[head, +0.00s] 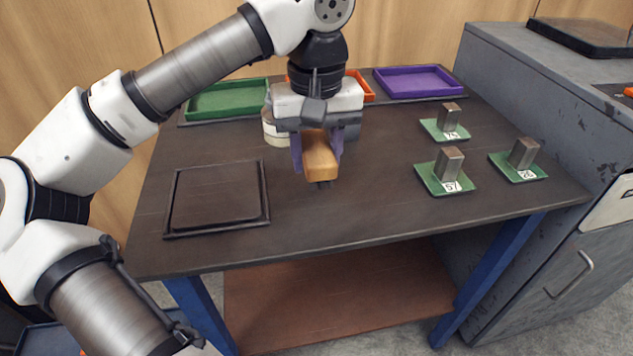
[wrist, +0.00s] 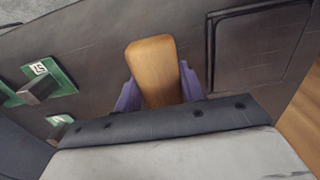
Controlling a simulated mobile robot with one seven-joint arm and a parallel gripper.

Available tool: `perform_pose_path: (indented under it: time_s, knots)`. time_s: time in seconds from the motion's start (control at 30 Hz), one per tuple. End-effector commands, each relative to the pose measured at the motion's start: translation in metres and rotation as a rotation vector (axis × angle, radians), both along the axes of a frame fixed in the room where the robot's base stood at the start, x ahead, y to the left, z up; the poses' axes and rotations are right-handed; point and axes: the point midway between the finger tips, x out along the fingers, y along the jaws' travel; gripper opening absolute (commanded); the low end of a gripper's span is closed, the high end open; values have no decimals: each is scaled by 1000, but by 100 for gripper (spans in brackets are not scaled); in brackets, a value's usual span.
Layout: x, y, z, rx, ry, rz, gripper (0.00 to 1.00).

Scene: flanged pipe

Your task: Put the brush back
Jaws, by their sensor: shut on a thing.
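The brush (head: 319,158) has a wooden, orange-brown block body with some dark bristles showing at its lower end. My gripper (head: 317,150) is shut on it, with a purple finger on each side. The brush is over the middle of the dark table. I cannot tell whether its bristles touch the tabletop. In the wrist view the wooden back of the brush (wrist: 154,72) lies between the purple fingers of my gripper (wrist: 160,92); its bristles are hidden there.
A dark framed square (head: 217,196) lies left on the table (head: 330,222). A white round container (head: 274,130) is behind my gripper. Green (head: 228,99), orange (head: 368,92) and purple (head: 418,82) trays line the back. Metal blocks on green plates (head: 445,172) stand right. The front middle is clear.

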Motion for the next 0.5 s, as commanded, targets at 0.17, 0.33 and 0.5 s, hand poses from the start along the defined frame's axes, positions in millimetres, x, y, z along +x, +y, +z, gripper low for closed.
perform_pose_path:
  time_s: [0.17, 0.33, 0.5]
  knots:
    - [0, 0, -14, 0, 0, 0, 18]
    - [0, 0, -34, -1, 1, 0, 18]
    - [0, 0, -55, -1, 1, 0, 18]
